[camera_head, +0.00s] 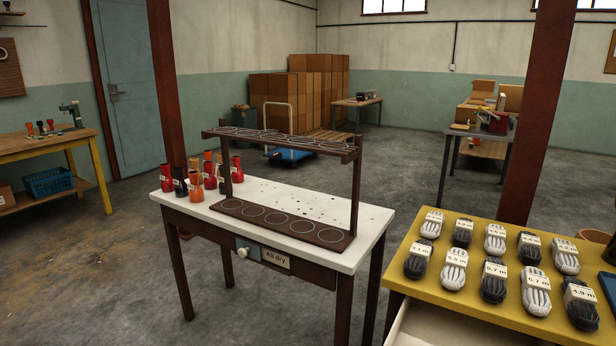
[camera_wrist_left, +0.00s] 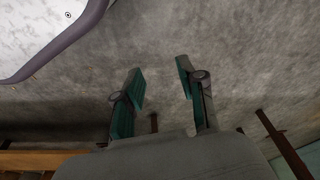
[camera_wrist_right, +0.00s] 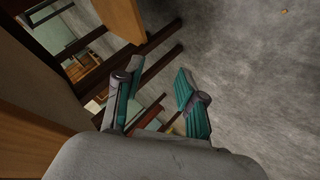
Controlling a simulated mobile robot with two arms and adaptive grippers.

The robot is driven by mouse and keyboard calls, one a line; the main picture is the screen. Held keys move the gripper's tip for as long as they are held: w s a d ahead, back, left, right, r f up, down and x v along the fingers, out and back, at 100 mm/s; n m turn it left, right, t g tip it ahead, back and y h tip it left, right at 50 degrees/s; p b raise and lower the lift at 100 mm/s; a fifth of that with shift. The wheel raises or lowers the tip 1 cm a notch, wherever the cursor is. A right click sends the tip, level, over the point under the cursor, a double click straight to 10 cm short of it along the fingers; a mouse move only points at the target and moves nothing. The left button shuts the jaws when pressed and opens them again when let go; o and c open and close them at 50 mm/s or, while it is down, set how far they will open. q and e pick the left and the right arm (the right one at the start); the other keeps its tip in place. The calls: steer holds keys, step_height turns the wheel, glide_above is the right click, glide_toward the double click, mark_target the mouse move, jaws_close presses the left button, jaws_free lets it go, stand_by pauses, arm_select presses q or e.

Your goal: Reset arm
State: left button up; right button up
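My left gripper (camera_wrist_left: 160,90) shows in the left wrist view with its two green-padded fingers apart and nothing between them. My right gripper (camera_wrist_right: 156,92) shows in the right wrist view, also with its fingers apart and empty. Neither gripper nor arm is in the head view. Several red, orange and black goblet drums (camera_head: 202,174) stand at the left end of a white-topped table (camera_head: 268,187). A dark two-level rack (camera_head: 283,226) with ring marks stands on that table, and its ringed places are empty.
A yellow-topped table (camera_head: 468,304) at the right carries several labelled bundles (camera_head: 453,268), with an open drawer (camera_head: 425,325) below. A red post (camera_head: 544,115) rises behind it. A workbench (camera_head: 50,147) stands at the left. Grey floor (camera_head: 130,255) is clear left of the white table.

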steer(key=s+a+f+m+g+y, duration=0.1)
steer(key=s+a+f+m+g, duration=0.5)
steer(key=s+a+f+g, duration=0.15)
arm_select(q)
steer(key=s+a+f+p, duration=0.1)
steer(key=s+f+p, duration=0.1)
steer(key=s+p, duration=0.6)
steer(key=s+a+f+g+p, duration=0.1)
steer(key=s+a+f+p, duration=0.1)
steer(key=s+p, duration=0.7)
steer(key=shift+s+g, duration=0.3)
steer(key=shift+s, duration=0.4)
arm_select(e)
steer(key=s+d+f+g, duration=0.1)
steer(key=s, duration=0.8)
steer(key=s+d+f+g, duration=0.1)
steer(key=s+d+f, duration=0.1)
steer(key=s, duration=0.7)
steer(key=shift+f, duration=0.15)
